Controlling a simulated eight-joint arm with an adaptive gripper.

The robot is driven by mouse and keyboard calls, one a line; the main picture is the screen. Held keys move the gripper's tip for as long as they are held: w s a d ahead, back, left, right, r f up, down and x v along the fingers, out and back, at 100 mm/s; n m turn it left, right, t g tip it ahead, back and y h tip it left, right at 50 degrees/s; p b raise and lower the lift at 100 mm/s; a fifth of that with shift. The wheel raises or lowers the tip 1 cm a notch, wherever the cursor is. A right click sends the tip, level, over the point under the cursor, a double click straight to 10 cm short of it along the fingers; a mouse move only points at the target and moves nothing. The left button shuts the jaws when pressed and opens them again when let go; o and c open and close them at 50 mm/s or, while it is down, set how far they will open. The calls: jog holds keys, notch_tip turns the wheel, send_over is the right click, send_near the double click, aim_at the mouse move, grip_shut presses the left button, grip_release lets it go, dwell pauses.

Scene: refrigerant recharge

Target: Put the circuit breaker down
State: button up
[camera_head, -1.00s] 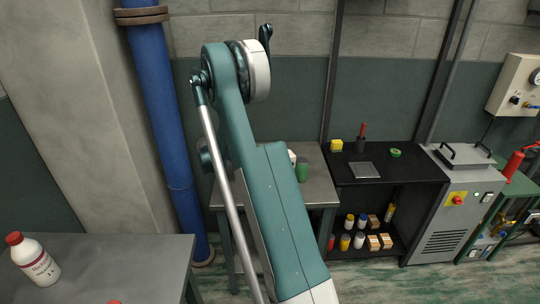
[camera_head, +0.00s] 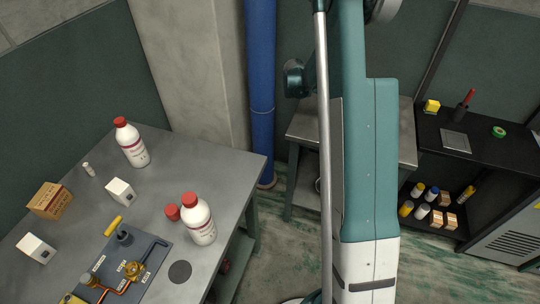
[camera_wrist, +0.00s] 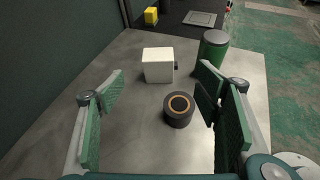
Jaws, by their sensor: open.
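A white box with a small dark knob on its side (camera_wrist: 157,66), which may be the circuit breaker, stands upright on the grey metal table (camera_wrist: 140,115) in the wrist view. My gripper (camera_wrist: 160,90) is open, with its green-padded fingers spread wide and nothing between them touching. The box lies beyond the fingertips, apart from them. In the head view my arm hides this box and the gripper.
On that table, a dark round cylinder with an orange ring (camera_wrist: 179,109) and a green can (camera_wrist: 212,49) stand close by. At left, another table (camera_head: 205,150) holds white bottles (camera_head: 199,222), white boxes (camera_head: 120,192) and a copper-pipe board (camera_head: 150,243). A black shelf (camera_head: 480,145) stands right.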

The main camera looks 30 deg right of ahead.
jog(key=s+a+r+m+t+y, duration=0.2)
jog(key=a+r, duration=0.3)
jog(key=a, duration=0.4)
jog(key=s+a+r+m+t+y, duration=0.1)
jog(key=s+a+r+t, duration=0.25)
jog(key=a, duration=0.55)
jog(key=s+a+r+m+t+y, duration=0.1)
jog(key=s+a+r+m+y, duration=0.1)
jog(key=a+r, duration=0.5)
jog(key=s+a+m+t+y, duration=0.1)
jog(key=s+a+m+y, duration=0.1)
jog(key=s+a, duration=0.4)
jog(key=s+a+f+m+t+y, duration=0.1)
jog(key=s+a+m+t+y, duration=0.1)
jog(key=s+a, duration=0.5)
jog(key=s+a+f+m+t+y, duration=0.1)
jog(key=s+a, duration=0.6)
jog(key=a, duration=0.9)
jog(key=m+t+y, duration=0.1)
jog(key=m+y, duration=0.1)
jog(key=shift+a+m, duration=0.35)
jog(key=shift+m, duration=0.05)
jog(key=shift+c, duration=0.7)
